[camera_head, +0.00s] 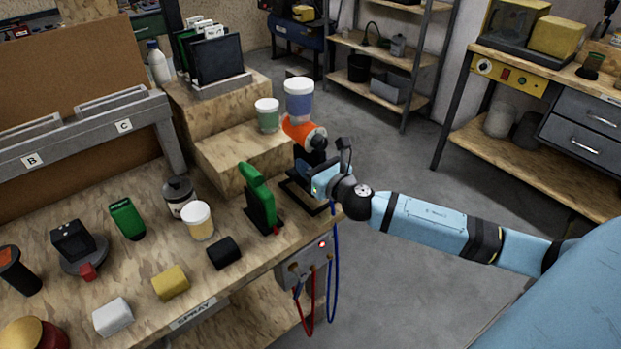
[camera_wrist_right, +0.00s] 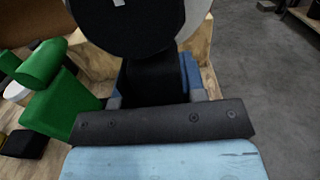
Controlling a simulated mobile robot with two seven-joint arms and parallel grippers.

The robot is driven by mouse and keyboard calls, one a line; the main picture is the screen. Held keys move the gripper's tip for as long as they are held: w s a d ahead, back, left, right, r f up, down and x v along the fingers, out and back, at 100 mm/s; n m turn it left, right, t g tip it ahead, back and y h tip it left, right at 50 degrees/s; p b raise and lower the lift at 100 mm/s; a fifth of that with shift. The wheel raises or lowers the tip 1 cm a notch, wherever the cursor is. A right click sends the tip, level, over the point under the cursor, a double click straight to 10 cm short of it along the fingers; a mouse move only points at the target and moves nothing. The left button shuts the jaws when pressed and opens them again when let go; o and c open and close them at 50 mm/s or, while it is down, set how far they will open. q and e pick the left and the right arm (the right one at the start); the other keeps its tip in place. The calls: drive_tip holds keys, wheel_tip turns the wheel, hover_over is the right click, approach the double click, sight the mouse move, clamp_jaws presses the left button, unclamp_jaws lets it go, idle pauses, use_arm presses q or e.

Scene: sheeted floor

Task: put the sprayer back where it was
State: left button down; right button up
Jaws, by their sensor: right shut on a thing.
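The sprayer (camera_head: 303,131) has an orange body, a black handle and a blue cup with a white lid on top. My right gripper (camera_head: 318,172) is shut on its handle and holds it upright at the right end of the bench, beside the wooden step. In the right wrist view, the sprayer's dark handle (camera_wrist_right: 150,82) sits between the fingers, under a large black round part. Part of the grip is hidden by the wrist. A dark flat frame (camera_head: 300,192) lies on the bench below the gripper. My left gripper is not in view.
A green tool (camera_head: 259,198) stands close left of my right gripper. A green cup with a white lid (camera_head: 267,115) is on the step beside the sprayer. A label reading SPRAY (camera_head: 193,313) is on the bench's front edge. A control box (camera_head: 305,262) with cables hangs at the end.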

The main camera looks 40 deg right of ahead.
wheel_tip(320, 180, down, 4)
drive_tip(key=shift+r+b, duration=0.1)
drive_tip(key=shift+b, duration=0.45)
drive_tip(key=o, duration=0.6)
drive_tip(key=shift+o, duration=0.2)
